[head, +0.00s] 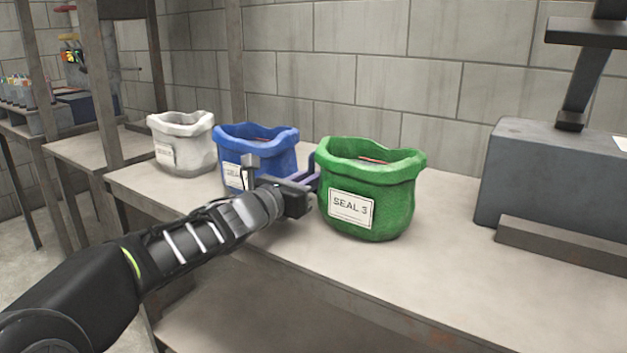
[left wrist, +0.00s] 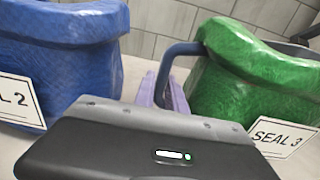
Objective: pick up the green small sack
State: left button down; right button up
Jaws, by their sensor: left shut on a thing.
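The green small sack (head: 367,190) with a "SEAL 3" label stands upright on the bench in the head view, its rolled rim open at the top. In the left wrist view the green sack (left wrist: 255,75) is at the right, with a dark blue loop handle (left wrist: 180,52) on its side. My left gripper (head: 307,181) is at the sack's left side, between it and the blue sack. Its purple fingers (left wrist: 170,92) are shut on the loop handle; their tips are partly hidden behind the gripper body. My right gripper is out of view.
A blue sack (head: 257,143) stands close left of my gripper, and a white sack (head: 182,145) farther left. A grey machine (head: 545,178) with a dark arm stands at the right. The bench (head: 440,265) is clear between green sack and machine. A block wall is behind.

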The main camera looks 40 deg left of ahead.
pick_arm(q)
jog(key=shift+r+p, duration=1.75)
jog(key=shift+r, duration=1.8)
jog(key=shift+r+p, duration=0.6)
jog(key=shift+r, duration=0.55)
jog(key=shift+s, duration=0.1)
